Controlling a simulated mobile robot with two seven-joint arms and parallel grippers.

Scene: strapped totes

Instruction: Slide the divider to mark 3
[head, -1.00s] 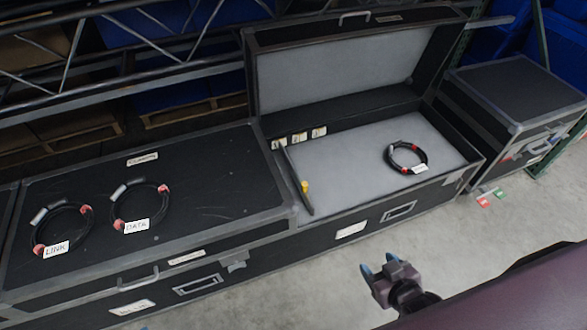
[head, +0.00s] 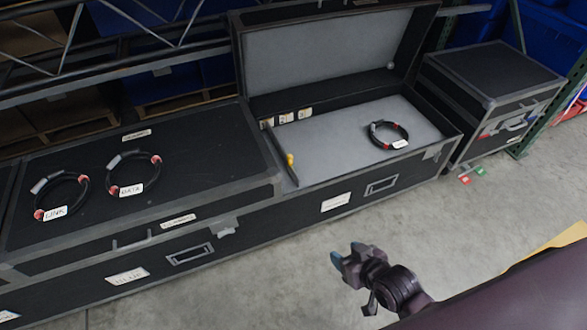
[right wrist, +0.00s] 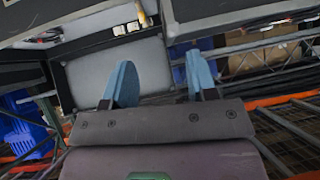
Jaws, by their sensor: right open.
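The divider (head: 280,155) is a thin dark panel standing across the open case (head: 352,185), near its left end. A yellow knob (head: 290,159) is on it. Several small white mark labels (head: 286,118) run along the inner back wall; the divider's far end is by the leftmost one. Their numbers are too small to read. My right gripper (head: 346,254) is open and empty, in front of the case and apart from it. Its blue fingers stand apart in the right wrist view (right wrist: 162,80), with the case beyond. My left gripper is not in view.
A black cable coil (head: 388,134) lies on the case's grey floor, right of the divider. The raised lid (head: 325,50) stands behind. A closed case (head: 215,155) with two labelled cable coils is at left. Another closed case (head: 492,75) is at right. The floor in front is clear.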

